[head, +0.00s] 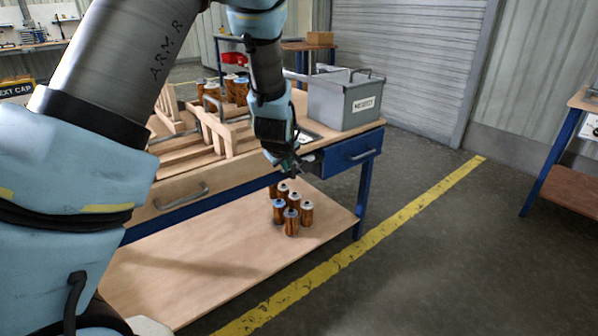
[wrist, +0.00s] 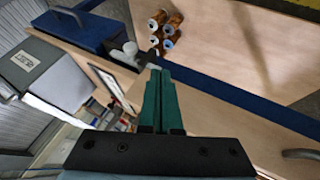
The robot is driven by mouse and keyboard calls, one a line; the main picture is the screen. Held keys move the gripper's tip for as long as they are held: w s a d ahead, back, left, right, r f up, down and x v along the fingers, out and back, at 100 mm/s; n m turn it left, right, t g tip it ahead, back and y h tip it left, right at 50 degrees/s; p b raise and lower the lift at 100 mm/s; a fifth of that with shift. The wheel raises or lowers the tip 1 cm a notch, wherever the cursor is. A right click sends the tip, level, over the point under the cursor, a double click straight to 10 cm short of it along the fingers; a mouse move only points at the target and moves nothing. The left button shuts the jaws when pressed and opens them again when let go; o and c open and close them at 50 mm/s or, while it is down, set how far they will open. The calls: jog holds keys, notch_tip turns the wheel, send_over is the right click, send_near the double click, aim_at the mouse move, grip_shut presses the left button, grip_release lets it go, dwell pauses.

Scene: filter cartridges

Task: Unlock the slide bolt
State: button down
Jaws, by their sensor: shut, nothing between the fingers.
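The slide bolt (head: 307,158) sits at the left edge of the blue drawer front in the head view, small and partly behind my gripper. In the wrist view the bolt (wrist: 122,56) shows as pale rounded pieces on a dark mount beside the blue drawer (wrist: 88,32). I cannot tell the bolt's exact position. My gripper (head: 293,170) points down just left of the bolt. In the wrist view its green fingers (wrist: 155,72) are shut together and empty, close to the bolt's right side. I cannot tell whether they touch it.
A grey labelled box (head: 343,103) stands on the bench top above the drawer. A wooden rack (head: 225,130) stands left of my forearm. Several copper cartridges (head: 292,222) stand on the lower shelf (head: 190,275). A wooden drawer (head: 165,200) is at left. Floor at right is clear.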

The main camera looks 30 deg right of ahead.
jog(key=w+d+f+p, duration=0.2)
jog(key=w+d+f, duration=0.4)
jog(key=d+f, duration=0.1)
jog(key=shift+w, duration=0.3)
jog(key=shift+d, duration=0.15)
